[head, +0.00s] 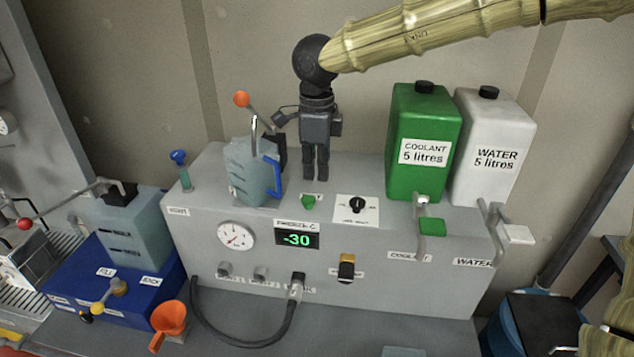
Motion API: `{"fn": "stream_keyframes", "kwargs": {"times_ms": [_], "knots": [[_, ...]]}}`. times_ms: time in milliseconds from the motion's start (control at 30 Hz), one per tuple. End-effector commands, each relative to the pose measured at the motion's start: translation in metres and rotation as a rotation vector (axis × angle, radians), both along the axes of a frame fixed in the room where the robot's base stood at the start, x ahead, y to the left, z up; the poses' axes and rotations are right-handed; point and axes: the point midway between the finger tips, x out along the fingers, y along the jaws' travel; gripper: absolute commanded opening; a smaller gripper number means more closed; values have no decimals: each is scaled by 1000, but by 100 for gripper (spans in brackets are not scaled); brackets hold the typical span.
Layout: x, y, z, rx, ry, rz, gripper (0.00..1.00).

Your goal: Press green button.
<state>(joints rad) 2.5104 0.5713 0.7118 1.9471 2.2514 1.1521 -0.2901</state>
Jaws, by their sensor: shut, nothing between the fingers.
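A small green button (308,202) sits on the top of the grey machine (200,215), near its front edge and left of a black rotary knob (356,205). My gripper (315,178) points down above the machine, with its dark fingers shut and empty. In the picture its tips are just above the button, slightly to its right. I cannot tell the exact gap in height or depth. The button is in plain view.
A green coolant can (425,115) and a white water can (495,120) stand right. The display (297,239) reads -30.

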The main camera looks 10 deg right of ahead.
Motion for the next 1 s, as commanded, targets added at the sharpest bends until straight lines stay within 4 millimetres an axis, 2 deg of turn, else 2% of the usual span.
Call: {"fn": "stream_keyframes", "kwargs": {"times_ms": [300, 433, 633, 1000], "knots": [[1, -1, 47, 1, -4, -1, 0], [0, -1, 60, 1, -1, 0, 0], [0, -1, 68, 1, -1, 0, 0], [0, 1, 68, 1, -1, 2, 0]]}}
